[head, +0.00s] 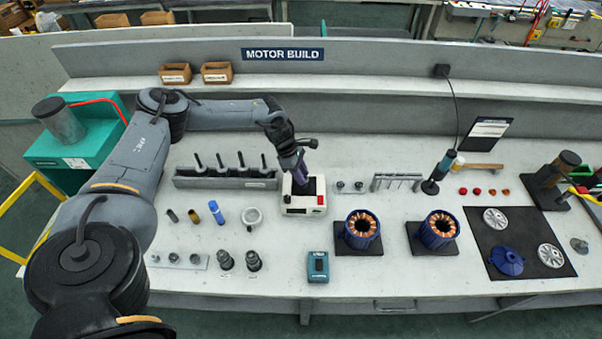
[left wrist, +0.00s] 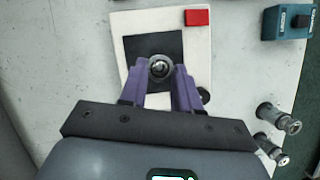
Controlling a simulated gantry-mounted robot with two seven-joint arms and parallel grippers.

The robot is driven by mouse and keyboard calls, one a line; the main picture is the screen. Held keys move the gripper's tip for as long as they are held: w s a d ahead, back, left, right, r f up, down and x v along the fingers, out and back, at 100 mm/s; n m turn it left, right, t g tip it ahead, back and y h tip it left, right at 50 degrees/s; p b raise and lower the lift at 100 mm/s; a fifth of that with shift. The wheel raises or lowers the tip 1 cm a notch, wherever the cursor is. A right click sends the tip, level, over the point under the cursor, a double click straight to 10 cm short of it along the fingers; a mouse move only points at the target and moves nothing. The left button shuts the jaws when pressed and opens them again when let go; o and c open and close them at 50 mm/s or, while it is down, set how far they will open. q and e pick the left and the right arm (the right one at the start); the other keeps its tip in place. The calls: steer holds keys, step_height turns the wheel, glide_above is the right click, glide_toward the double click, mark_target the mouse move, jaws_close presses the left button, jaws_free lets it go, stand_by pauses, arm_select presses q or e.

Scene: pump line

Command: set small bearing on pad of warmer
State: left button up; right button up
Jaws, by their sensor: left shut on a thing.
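The warmer (head: 304,209) is a white box with a dark square pad (head: 318,186) on top and a red button; it stands near the middle of the bench. In the left wrist view the pad (left wrist: 135,48) lies under the fingertips. My left gripper (head: 300,178) points down over the pad, its purple fingers (left wrist: 159,72) shut on the small bearing (left wrist: 159,66), a small metal ring. The bearing appears within the pad's outline. I cannot tell whether it touches the pad. The head view does not show the bearing clearly. My right gripper is not in view.
A grey rack with upright pins (head: 225,180) stands left of the warmer. A teal device (head: 318,266) lies in front of it, and a blue-cased stator (head: 361,228) to its right. A metal ring part (head: 252,216) and dark shafts (head: 253,261) stand front left.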

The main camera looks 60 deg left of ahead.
arm_select(q)
steer(key=shift+f, duration=0.5)
stand_by(1.2)
steer(key=shift+f, duration=0.2)
stand_by(0.9)
steer(key=o, duration=0.9)
steer(key=shift+c, duration=0.2)
steer(key=shift+o, duration=0.3)
steer(key=shift+o, duration=1)
steer(key=shift+r+p, duration=0.1)
steer(key=shift+p, duration=0.25)
